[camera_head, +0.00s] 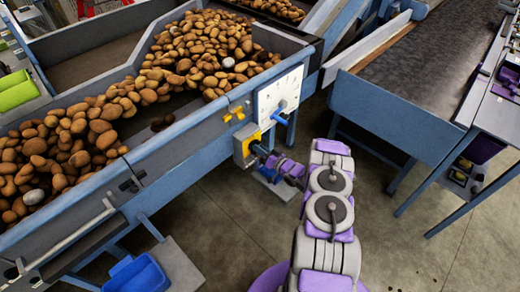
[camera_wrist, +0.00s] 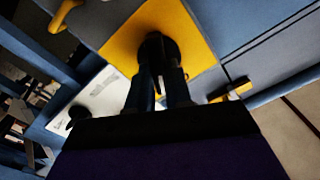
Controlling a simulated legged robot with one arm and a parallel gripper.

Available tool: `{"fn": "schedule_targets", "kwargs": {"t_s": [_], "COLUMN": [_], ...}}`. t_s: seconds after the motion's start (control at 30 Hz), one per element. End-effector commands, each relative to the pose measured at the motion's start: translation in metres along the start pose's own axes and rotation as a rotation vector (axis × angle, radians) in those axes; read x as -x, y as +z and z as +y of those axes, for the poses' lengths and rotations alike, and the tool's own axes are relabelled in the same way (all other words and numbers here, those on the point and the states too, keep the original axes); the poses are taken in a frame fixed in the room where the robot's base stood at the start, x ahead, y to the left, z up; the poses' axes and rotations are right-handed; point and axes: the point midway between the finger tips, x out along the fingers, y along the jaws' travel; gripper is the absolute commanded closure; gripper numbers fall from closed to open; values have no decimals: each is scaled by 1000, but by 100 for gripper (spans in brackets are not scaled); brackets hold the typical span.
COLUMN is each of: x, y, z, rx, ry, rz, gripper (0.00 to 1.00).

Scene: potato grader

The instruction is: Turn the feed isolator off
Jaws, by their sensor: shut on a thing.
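The feed isolator is a yellow box (camera_head: 241,138) on the blue side of the potato hopper, below the white panel. In the wrist view its yellow face (camera_wrist: 188,28) fills the upper middle, with a round black knob (camera_wrist: 156,44) on it. My gripper (camera_head: 259,150) reaches the box's face from the right. In the wrist view my gripper (camera_wrist: 160,78) has its two dark fingers shut on the knob, one on each side. The fingers hide part of the knob, and I cannot read any off or on mark.
The hopper (camera_head: 190,140) holds many potatoes. A blue conveyor frame (camera_head: 385,116) stands to the right, with open floor (camera_head: 400,240) in front.

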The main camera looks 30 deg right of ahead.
Motion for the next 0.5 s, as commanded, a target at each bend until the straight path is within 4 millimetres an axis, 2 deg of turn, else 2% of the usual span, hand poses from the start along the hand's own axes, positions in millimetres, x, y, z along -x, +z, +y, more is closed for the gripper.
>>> {"fn": "schedule_targets", "kwargs": {"t_s": [0.5], "x": [0], "y": [-1], "z": [6], "rx": [-487], "ry": [4], "rz": [7], "gripper": [100]}}
